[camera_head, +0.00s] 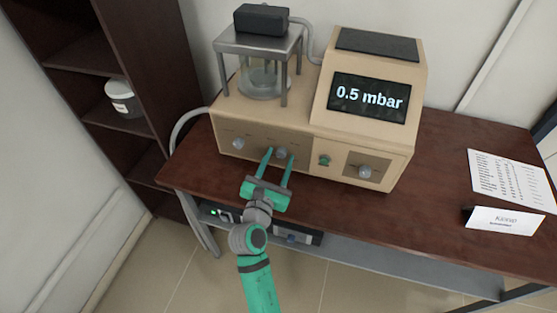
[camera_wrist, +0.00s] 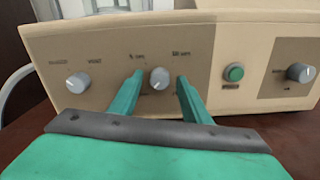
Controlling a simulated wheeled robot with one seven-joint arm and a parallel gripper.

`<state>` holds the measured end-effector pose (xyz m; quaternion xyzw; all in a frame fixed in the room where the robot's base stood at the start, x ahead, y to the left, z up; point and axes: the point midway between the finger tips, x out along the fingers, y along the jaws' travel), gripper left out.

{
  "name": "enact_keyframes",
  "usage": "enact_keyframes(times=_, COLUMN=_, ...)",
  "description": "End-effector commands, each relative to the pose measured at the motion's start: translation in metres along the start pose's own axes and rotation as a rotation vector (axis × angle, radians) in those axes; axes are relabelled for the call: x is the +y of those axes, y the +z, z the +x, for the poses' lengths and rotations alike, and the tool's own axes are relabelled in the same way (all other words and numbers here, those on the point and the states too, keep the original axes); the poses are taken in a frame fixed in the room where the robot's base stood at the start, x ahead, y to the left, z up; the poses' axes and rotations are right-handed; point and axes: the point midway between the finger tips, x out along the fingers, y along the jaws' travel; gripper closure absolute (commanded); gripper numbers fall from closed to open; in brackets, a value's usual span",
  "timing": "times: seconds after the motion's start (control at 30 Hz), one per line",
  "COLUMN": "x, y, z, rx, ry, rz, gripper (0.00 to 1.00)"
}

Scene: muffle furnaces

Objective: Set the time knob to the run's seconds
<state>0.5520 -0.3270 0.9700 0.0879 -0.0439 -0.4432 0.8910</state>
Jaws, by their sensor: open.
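A beige machine (camera_head: 305,150) stands on the dark wooden table, its screen (camera_head: 368,97) reading "0.5 mbar". Its front has a left knob (camera_head: 239,144), a middle knob (camera_head: 281,153), a green button (camera_head: 324,160) and a right knob (camera_head: 365,172). In the wrist view the left knob (camera_wrist: 78,83), middle knob (camera_wrist: 159,78), green button (camera_wrist: 234,72) and right knob (camera_wrist: 300,73) show. Labels are too blurred to read, so I cannot tell which is the time knob. My gripper (camera_head: 279,153) is open, its fingers (camera_wrist: 158,87) on either side of the middle knob, apparently not touching it.
A printed sheet (camera_head: 510,177) and a folded card (camera_head: 503,220) lie on the table (camera_head: 440,215) at right. A glass chamber with a metal frame (camera_head: 258,45) tops the machine. A shelf (camera_head: 110,60) with a white jar (camera_head: 122,97) stands at left.

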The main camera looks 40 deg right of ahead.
Motion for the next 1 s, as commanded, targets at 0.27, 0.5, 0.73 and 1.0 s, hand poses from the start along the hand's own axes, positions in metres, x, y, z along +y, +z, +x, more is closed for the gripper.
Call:
enact_keyframes(times=0.27, x=0.0001, y=-0.0001, z=-0.0004, rx=0.000, ry=0.000, rz=0.000, gripper=0.98)
enact_keyframes(times=0.5, x=0.0002, y=-0.0002, z=-0.0006, rx=0.000, ry=0.000, rz=0.011, gripper=0.98)
enact_keyframes(times=0.73, x=0.0006, y=-0.0004, z=-0.0007, rx=0.001, ry=0.001, rz=0.094, gripper=0.98)
enact_keyframes(times=1.0, x=0.0002, y=-0.0004, z=-0.0006, rx=0.001, ry=0.000, rz=0.306, gripper=0.98)
